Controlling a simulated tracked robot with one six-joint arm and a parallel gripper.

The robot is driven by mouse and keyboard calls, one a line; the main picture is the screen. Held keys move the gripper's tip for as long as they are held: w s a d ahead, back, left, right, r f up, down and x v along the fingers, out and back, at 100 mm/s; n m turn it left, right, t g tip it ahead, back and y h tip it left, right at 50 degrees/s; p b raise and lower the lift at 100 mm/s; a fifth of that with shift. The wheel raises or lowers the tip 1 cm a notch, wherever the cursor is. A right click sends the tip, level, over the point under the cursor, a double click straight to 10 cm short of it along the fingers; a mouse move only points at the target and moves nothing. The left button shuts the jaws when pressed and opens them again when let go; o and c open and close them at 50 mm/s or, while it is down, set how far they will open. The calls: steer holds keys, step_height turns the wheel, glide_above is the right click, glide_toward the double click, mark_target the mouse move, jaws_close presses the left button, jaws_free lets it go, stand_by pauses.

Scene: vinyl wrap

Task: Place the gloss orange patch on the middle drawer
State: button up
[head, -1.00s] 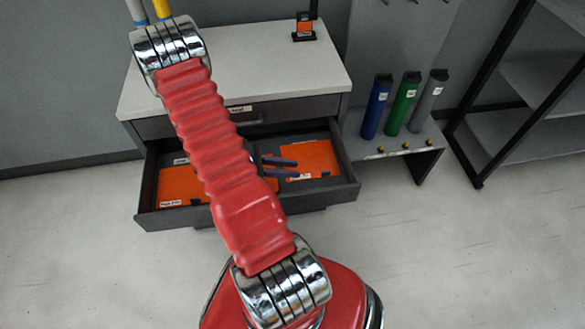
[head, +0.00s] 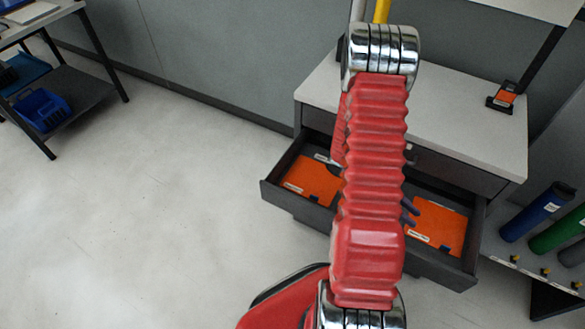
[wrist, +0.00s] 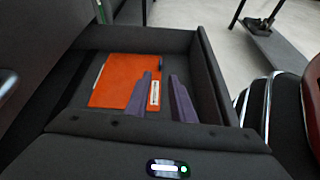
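Two orange patches lie in an open dark drawer (head: 447,272) of a cabinet: a left patch (head: 312,181) and a right patch (head: 441,226). Each has a small white label, too small to read, so I cannot tell which is gloss. My gripper (head: 408,212) is at the drawer's right half, partly hidden behind my arm. In the wrist view its two purple fingers (wrist: 162,103) are apart, with a white label (wrist: 154,93) visible between them. An orange patch (wrist: 113,80) lies beyond and left of the fingers. I cannot tell whether they touch it.
A closed drawer (head: 450,172) is above the open one, under the light cabinet top (head: 455,115). A small holder with an orange sample (head: 505,97) stands on top. Blue (head: 537,211) and green rolls are at right. A cart with blue bins (head: 42,110) is far left; floor between is clear.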

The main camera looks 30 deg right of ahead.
steer(key=w+a+r+m+t+y, duration=0.1)
steer(key=w+a+r+m+t, duration=0.1)
steer(key=w+a+r+t, duration=0.35)
steer(key=w+a+r+m+t+y, duration=0.1)
steer(key=w+a+r+m+t, duration=0.1)
steer(key=w+a+r, duration=0.65)
steer(key=s+a+r+t+y, duration=0.1)
steer(key=a+r+t, duration=0.3)
steer(key=a+r, duration=0.4)
steer(key=s+a+r+m+t+y, duration=0.1)
steer(key=a+r+t+y, duration=0.2)
steer(key=a+r, duration=0.6)
steer(key=a+t, duration=0.2)
steer(key=a, duration=0.4)
steer(key=shift+a+r+y, duration=0.2)
steer(key=shift+r+y, duration=0.1)
steer(key=shift+c, duration=0.6)
